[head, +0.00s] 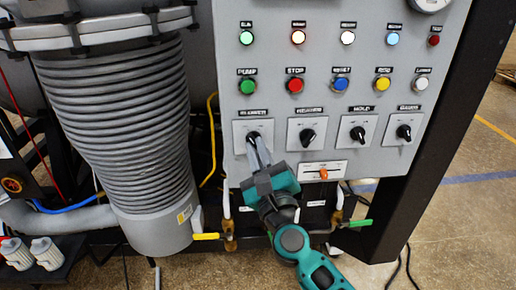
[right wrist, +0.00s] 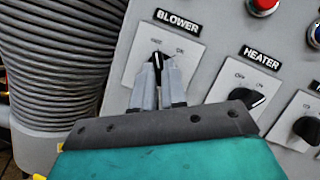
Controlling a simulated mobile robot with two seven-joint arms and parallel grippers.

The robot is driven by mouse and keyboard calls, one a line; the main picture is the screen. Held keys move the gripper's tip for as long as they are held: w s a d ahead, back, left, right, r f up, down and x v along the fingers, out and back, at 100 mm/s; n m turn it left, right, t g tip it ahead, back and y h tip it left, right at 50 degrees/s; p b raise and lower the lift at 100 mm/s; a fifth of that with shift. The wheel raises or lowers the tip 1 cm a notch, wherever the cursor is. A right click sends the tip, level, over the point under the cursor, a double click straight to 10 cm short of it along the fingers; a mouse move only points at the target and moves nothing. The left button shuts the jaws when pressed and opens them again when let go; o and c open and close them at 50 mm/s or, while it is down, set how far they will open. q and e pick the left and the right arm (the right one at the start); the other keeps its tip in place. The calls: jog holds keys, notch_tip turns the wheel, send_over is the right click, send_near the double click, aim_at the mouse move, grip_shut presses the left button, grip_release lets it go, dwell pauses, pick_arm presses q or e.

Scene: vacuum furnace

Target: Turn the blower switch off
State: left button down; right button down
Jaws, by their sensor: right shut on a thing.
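The blower switch is a black rotary knob on a white square plate (right wrist: 185,42) under a BLOWER label, on the grey control panel. The knob (right wrist: 157,58) shows between the fingertips in the right wrist view. In the head view the knob (head: 253,136) is the leftmost of the rotary switches. My right gripper (head: 258,148) reaches up from below with its fingers shut on the knob, and it also shows in the right wrist view (right wrist: 160,75). The fingers hide part of the knob, and its exact setting is hard to read. My left gripper is not in view.
The heater switch (head: 307,136) sits just right, with more rotary switches beyond. Push buttons and lamps are above. An orange-handled slider (head: 323,174) is below. A ribbed grey column (head: 120,120) stands left. Valves with yellow (head: 206,236) and green (head: 361,223) handles are below the panel.

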jog(key=shift+w+r, duration=0.1)
jog(key=shift+r, duration=0.15)
jog(key=c, duration=1.2)
grip_release()
jog(key=shift+f, duration=0.1)
jog(key=shift+a+f, duration=0.1)
jog(key=shift+f, duration=0.05)
jog(key=b+v, duration=0.2)
jog(key=v, duration=1.1)
jog(key=shift+w, duration=0.1)
